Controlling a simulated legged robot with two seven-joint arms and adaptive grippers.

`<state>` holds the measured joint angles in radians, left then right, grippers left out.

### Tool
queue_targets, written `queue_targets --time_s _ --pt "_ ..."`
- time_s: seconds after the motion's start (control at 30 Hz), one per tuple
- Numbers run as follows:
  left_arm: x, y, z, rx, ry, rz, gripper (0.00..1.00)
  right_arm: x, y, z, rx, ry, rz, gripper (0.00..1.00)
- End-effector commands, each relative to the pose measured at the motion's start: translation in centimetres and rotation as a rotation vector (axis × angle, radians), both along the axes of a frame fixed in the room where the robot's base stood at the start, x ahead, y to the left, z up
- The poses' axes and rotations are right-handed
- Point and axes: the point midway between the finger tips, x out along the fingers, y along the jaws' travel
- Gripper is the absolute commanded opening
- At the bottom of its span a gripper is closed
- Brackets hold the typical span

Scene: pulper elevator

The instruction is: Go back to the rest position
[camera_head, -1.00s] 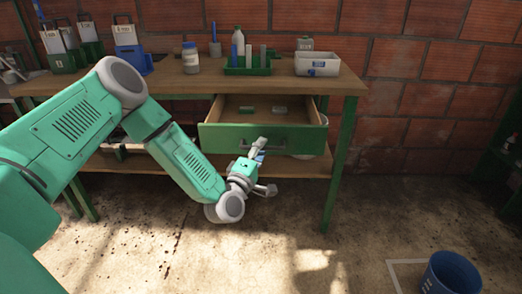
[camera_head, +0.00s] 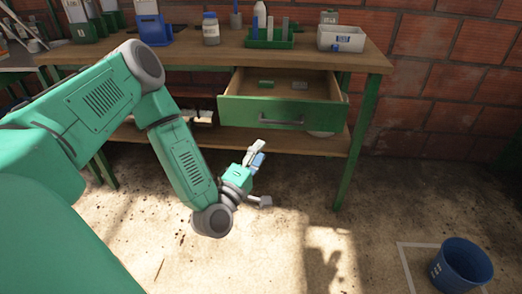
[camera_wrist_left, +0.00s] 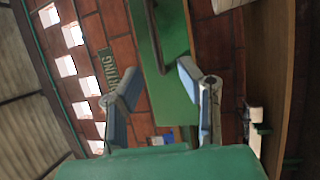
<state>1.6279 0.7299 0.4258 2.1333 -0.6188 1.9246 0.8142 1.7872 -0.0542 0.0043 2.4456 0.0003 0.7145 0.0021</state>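My left gripper (camera_head: 264,179) hangs in the air in front of the workbench (camera_head: 374,60), below and apart from the open drawer (camera_head: 240,110). In the left wrist view its two fingers (camera_wrist_left: 160,84) stand apart with nothing held between them. The green drawer front with its dark handle also shows beyond the fingers in that view (camera_wrist_left: 150,45). The drawer is pulled out and holds a small green piece (camera_head: 267,84) and a small grey piece (camera_head: 299,86). My right gripper is not in view.
On the bench stand a lidded jar (camera_head: 211,29), a green rack (camera_head: 270,41), a pale bin (camera_head: 341,38) and a blue container (camera_head: 153,30). A blue bucket (camera_head: 460,266) stands on the floor at the lower right. The floor before the bench is clear.

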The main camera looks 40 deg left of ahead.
Motion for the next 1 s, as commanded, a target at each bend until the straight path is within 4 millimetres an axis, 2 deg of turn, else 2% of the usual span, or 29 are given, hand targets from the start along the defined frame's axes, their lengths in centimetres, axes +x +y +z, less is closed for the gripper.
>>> queue_targets --time_s 0.37,0.47,0.57,0.6,0.67,0.7,0.77,0.83,0.9,1.0 --pt "0.1 -0.2 -0.1 0.005 0.008 -0.006 0.33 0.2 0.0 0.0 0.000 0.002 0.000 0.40" --pt "0.0 -2.1 -1.2 0.049 0.083 -0.057 0.33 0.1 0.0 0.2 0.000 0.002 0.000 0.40" --pt "-0.9 -6.1 -3.9 0.169 0.260 -0.178 0.33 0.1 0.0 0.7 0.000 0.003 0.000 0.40" --pt "-1.9 -8.1 -5.6 0.243 0.356 -0.250 0.33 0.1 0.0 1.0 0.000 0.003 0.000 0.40" --pt "-4.2 -10.8 -8.2 0.378 0.514 -0.373 0.33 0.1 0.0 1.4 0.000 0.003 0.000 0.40" --pt "-6.3 -12.2 -10.1 0.480 0.624 -0.463 0.33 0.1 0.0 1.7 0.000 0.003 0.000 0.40" --pt "-9.9 -13.4 -12.5 0.638 0.784 -0.598 0.33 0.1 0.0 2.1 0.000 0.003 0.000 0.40" --pt "-14.6 -13.5 -14.6 0.815 0.957 -0.751 0.33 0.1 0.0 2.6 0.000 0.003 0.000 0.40" --pt "-18.8 -12.4 -15.8 0.967 1.107 -0.885 0.33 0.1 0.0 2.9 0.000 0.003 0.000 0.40" --pt "-23.4 -10.3 -16.1 1.128 1.271 -1.031 0.33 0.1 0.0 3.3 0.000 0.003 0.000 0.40"
